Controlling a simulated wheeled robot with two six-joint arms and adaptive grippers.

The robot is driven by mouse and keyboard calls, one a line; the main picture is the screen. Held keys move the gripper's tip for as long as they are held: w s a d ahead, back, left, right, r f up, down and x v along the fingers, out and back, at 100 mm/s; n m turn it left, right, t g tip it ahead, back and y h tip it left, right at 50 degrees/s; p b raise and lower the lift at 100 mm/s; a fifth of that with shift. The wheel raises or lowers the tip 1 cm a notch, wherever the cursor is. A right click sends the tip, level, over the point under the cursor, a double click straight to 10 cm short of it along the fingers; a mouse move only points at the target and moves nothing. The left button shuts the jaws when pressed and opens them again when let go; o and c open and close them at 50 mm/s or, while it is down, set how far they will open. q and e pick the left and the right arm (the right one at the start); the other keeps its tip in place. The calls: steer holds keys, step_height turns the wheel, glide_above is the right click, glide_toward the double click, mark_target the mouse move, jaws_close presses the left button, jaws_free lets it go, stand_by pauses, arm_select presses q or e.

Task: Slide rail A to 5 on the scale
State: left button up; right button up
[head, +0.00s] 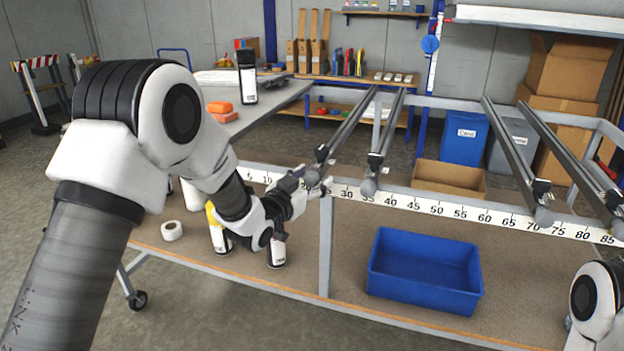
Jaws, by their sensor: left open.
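Several grey rails run from the front beam toward the back. Their letters are not legible, so I cannot tell for certain which is rail A. The leftmost rail (345,131) has its front end at about 25 on the white scale (450,210). A second rail (388,137) ends between 35 and 40. My left gripper (306,180) is open at the front end of the leftmost rail; I cannot tell whether it touches. It hides part of the scale between 10 and 30. Only a part of my right arm shows at the lower right; its gripper is out of view.
Two more rails (516,158) stand near 70 and 85. A blue bin (425,272) sits on the lower shelf (345,280), with a tape roll (171,230) and cans (218,235) at left. The scale is free of rails around 10.

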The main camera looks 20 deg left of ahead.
arm_select(q)
jaws_close()
steer(key=a+p, duration=0.1)
steer(key=a, duration=1)
steer(key=a+p, duration=0.1)
steer(key=a, duration=0.5)
steer(key=shift+w+a+r+p, duration=0.1)
steer(key=shift+w+a+p, duration=0.1)
steer(key=shift+w+p, duration=0.1)
jaws_free()
glide_toward(243, 167)
steer(key=s, duration=0.1)
steer(key=s+r, duration=0.1)
steer(key=s, duration=0.1)
steer(key=s+d, duration=0.1)
steer(key=shift+s+d+r, duration=0.15)
steer(key=shift+s+r, duration=0.2)
steer(key=shift+r, duration=0.05)
steer(key=shift+f, duration=0.15)
